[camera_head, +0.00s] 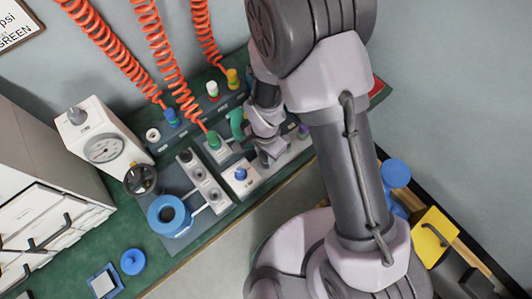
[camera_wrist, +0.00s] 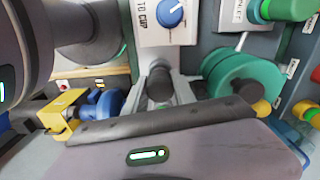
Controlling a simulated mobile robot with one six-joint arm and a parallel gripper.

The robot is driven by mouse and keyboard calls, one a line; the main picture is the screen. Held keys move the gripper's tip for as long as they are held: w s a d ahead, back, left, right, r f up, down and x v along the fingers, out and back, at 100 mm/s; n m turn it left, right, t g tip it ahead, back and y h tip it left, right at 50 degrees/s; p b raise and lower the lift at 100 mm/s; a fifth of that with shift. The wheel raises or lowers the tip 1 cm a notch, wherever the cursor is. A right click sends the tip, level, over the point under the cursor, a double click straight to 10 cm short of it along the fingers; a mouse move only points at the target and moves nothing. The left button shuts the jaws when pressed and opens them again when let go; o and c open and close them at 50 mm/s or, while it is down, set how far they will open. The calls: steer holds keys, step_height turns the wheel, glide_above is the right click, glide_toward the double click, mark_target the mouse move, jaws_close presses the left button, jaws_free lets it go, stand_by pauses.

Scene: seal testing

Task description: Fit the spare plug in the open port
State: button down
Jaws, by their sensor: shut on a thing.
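My gripper (camera_head: 268,158) is low over the bench, beside the pale panel with a blue knob (camera_head: 240,174). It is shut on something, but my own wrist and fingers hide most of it. I cannot make out whether it is the spare plug. In the wrist view, a dark round end shows at my gripper (camera_wrist: 160,85). The dark port strip (camera_head: 190,122) stands along the back of the bench. On it a pale ring with a dark centre (camera_head: 153,135) looks like the open port. A white plug (camera_head: 212,90) and a yellow fitting (camera_head: 232,78) are on the same strip.
Red coiled hoses (camera_head: 172,62) hang over the strip. A gauge box (camera_head: 104,148) and blue ring (camera_head: 168,216) stand left. A green round part (camera_wrist: 240,75) is close right of my gripper in the wrist view. A yellow box (camera_head: 434,232) is at right.

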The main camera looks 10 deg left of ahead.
steer(key=shift+f+b, duration=0.4)
steer(key=shift+f, duration=0.05)
steer(key=c, duration=0.9)
jaws_free()
steer(key=shift+c, duration=0.2)
steer(key=shift+r, duration=0.1)
step_height(320, 180, up, 17)
steer(key=p, duration=0.7)
steer(key=shift+r, duration=0.15)
steer(key=shift+w+r, duration=0.1)
